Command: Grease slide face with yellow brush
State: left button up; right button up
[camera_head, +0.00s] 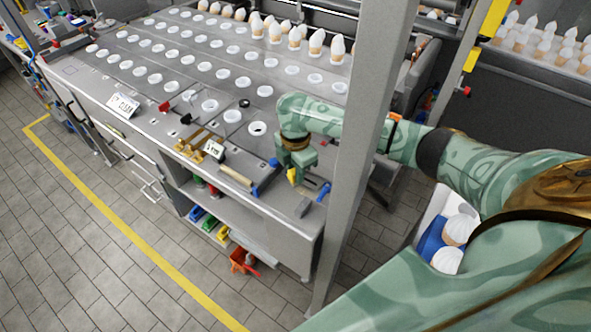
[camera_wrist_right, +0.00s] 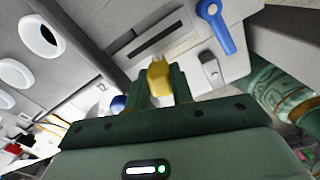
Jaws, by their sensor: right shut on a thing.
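My right gripper (camera_head: 293,171) is over the near right corner of the grey worktop, its jaws pointing down. It is shut on the yellow brush (camera_head: 292,178). In the right wrist view, the yellow brush (camera_wrist_right: 159,78) sits between the two green fingers of the gripper (camera_wrist_right: 161,88); its lower part is hidden by the gripper. Beyond it lies a flat plate with a dark slot (camera_wrist_right: 156,38), also seen in the head view (camera_head: 314,182). I cannot tell whether this is the slide face, or whether the brush touches it. My left gripper is out of view.
A blue-handled tool (camera_head: 323,192) and a grey block (camera_head: 303,207) lie right of the gripper. A wooden roller (camera_head: 237,177) lies to the left, near brass pieces (camera_head: 191,143). Rows of white-rimmed holes fill the worktop (camera_head: 150,125). A grey post (camera_head: 360,130) stands close on the right.

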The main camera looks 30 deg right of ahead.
jog(key=shift+f+b, duration=0.35)
jog(key=shift+f, duration=0.65)
